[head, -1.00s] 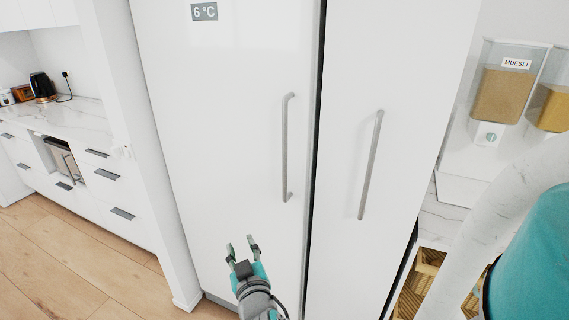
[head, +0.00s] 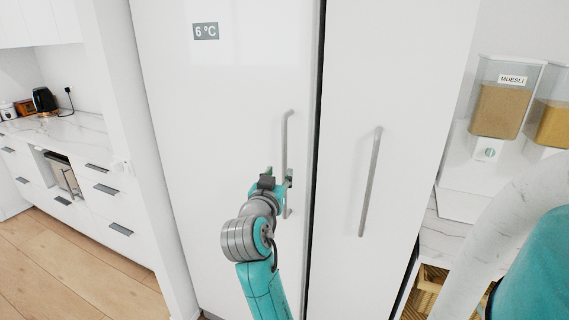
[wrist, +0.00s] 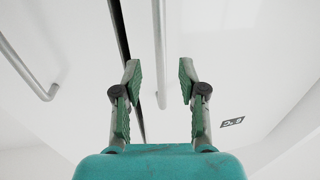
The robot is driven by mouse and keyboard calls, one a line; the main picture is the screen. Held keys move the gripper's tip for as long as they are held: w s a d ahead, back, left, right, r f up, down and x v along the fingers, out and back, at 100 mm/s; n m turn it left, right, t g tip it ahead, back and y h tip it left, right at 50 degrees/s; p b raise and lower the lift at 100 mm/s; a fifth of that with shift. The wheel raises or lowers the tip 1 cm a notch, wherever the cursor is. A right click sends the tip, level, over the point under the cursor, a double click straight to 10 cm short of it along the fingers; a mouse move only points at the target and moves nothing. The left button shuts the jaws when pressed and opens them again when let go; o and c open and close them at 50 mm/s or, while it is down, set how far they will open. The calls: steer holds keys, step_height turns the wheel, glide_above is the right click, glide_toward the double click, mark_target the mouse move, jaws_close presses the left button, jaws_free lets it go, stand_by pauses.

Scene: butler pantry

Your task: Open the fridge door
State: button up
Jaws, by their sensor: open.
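The fridge door (head: 225,110) is the white left-hand door with a 6 °C display (head: 205,31). It looks shut, flush with its surroundings. Its grey vertical bar handle (head: 285,138) is near the door's right edge. My gripper (head: 279,178) is open at the lower half of this handle and hides part of it. In the wrist view, the handle (wrist: 160,45) runs between the two spread green-padded fingers (wrist: 159,68), with a gap on both sides. The display also shows in the wrist view (wrist: 232,122).
A second tall white door with its own bar handle (head: 370,182) is to the right, past a dark gap. Muesli dispensers (head: 502,108) stand on the right counter. Drawers (head: 88,195) line the left wall, with free wooden floor (head: 75,265) in front.

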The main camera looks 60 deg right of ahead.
mark_target(284, 164)
steer(key=x, duration=0.7)
steer(key=shift+d+f, duration=0.1)
steer(key=shift+d, duration=0.1)
jaws_close()
